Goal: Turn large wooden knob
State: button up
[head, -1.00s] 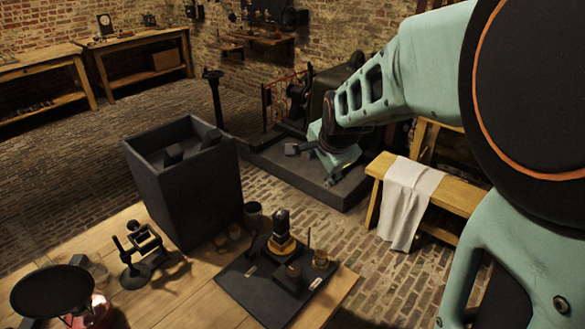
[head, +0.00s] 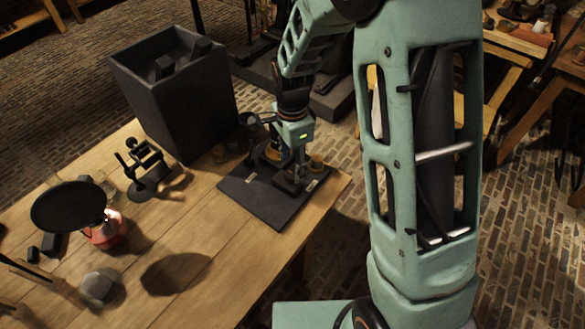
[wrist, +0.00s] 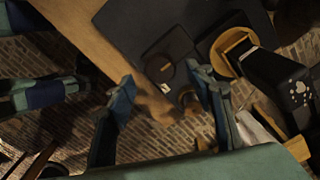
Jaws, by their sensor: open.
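My gripper (head: 284,170) is over the dark board on the table, pointing down with its fingers apart. In the wrist view its two blue fingers (wrist: 162,78) stand open with nothing clearly held. A small wooden knob-like piece (head: 316,162) is on the right side of the board, just right of the gripper. A wooden ring (wrist: 232,50) around the base of a black upright part lies to the right of the fingers in the wrist view. A brownish blurred shape (wrist: 155,105) shows between the fingers; I cannot tell if it is the knob.
The dark board (head: 256,202) lies near the table's right edge. A tall dark box (head: 182,105) stands behind it to the left. A black stand (head: 147,170) and a red burner-like item with a black disc (head: 72,207) are further left.

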aim_at(292, 173)
jog(key=shift+f, duration=1.55)
jog(key=c, duration=1.2)
jog(key=shift+o, duration=0.2)
jog(key=shift+n, duration=0.4)
